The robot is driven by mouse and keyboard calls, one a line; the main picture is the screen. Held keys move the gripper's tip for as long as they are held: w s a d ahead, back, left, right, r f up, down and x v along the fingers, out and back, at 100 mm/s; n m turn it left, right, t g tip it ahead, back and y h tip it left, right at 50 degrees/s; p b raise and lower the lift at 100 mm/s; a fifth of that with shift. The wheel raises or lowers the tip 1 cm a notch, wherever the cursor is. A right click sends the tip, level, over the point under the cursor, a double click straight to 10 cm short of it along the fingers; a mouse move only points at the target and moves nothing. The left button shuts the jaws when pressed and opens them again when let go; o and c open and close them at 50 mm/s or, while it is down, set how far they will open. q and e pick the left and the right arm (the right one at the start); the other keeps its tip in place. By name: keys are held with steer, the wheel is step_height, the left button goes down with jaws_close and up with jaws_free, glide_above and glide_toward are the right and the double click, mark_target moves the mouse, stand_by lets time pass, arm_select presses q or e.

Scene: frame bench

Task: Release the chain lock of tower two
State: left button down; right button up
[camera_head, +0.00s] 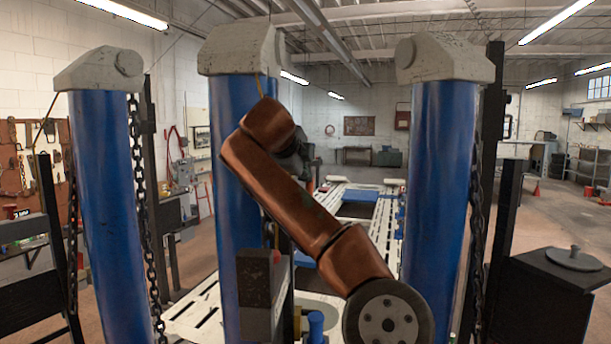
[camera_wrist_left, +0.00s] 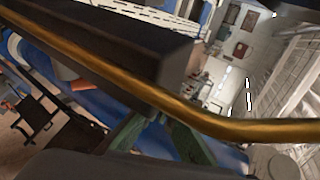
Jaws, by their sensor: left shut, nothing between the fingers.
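Three blue towers with pale caps stand in the head view: one at left (camera_head: 105,200), one in the middle (camera_head: 232,115) and one at right (camera_head: 437,180). None is numbered. My copper left arm crosses in front of the middle tower. Its dark left gripper (camera_head: 300,150) is partly hidden behind the arm, right of that tower. In the left wrist view its greenish fingers (camera_wrist_left: 160,122) are shut with nothing between them. A bent yellow rod (camera_wrist_left: 95,62) passes across that view, close to the fingers; I cannot tell whether they touch. My right gripper is out of view.
Dark chains hang beside the left tower (camera_head: 145,220) and right tower (camera_head: 476,220). A dark box with a red button (camera_head: 262,290) stands low before the middle tower. A white slotted ramp (camera_head: 345,215) lies behind. A dark cabinet (camera_head: 545,300) is at right.

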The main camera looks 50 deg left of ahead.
arm_select(q)
steer(key=shift+s+r, duration=0.1)
steer(key=shift+r, duration=0.2)
steer(key=s+r+p, duration=0.3)
steer(key=r, duration=0.9)
steer(key=shift+s+d+r, duration=0.15)
steer(key=shift+s+r, duration=0.1)
steer(key=shift+s, duration=0.1)
steer(key=shift+w, duration=0.1)
